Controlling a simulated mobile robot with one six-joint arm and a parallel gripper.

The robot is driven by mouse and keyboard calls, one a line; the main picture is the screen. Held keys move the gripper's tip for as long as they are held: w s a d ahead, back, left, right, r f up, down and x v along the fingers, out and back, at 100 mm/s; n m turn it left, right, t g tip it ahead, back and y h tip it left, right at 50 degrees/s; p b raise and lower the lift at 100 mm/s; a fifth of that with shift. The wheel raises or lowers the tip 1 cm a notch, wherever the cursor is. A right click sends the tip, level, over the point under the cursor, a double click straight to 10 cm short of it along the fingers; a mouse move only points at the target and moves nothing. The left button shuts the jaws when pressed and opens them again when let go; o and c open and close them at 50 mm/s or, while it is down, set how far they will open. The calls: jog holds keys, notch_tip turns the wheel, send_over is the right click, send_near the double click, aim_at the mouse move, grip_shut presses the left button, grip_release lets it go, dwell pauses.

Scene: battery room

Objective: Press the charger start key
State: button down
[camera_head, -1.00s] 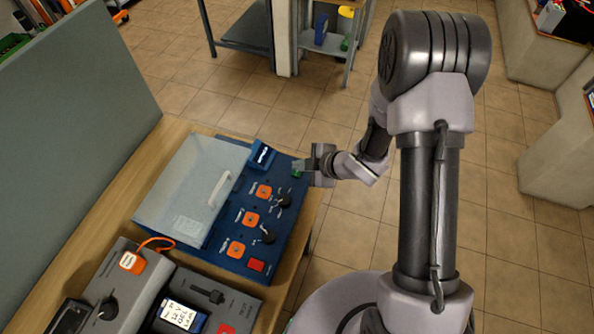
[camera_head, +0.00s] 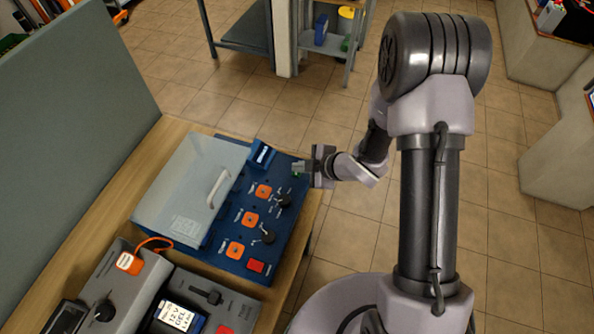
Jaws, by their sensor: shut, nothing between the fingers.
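The charger (camera_head: 225,262) is a blue unit on the wooden bench, with orange sockets, black knobs and a red key (camera_head: 256,266) on its sloping panel. A small green key (camera_head: 296,175) shows in part at the panel's far right corner, just under my gripper's tips. My gripper (camera_head: 299,166) is shut and empty, reaching in from the right over that corner. It covers part of the green key, and I cannot tell whether it touches it.
A clear lid with a pale handle (camera_head: 218,188) covers the charger's left part. A small tilted display (camera_head: 262,154) stands just left of my gripper. A grey unit (camera_head: 232,300) with a battery is in front. Open tiled floor lies to the right.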

jog(key=shift+f, duration=0.25)
jog(key=shift+r, duration=0.1)
dwell(0.4)
jog(key=shift+r+p, duration=0.3)
jog(key=shift+r, duration=0.4)
notch_tip(320, 180, up, 5)
jog(key=p, duration=0.4)
dwell(0.5)
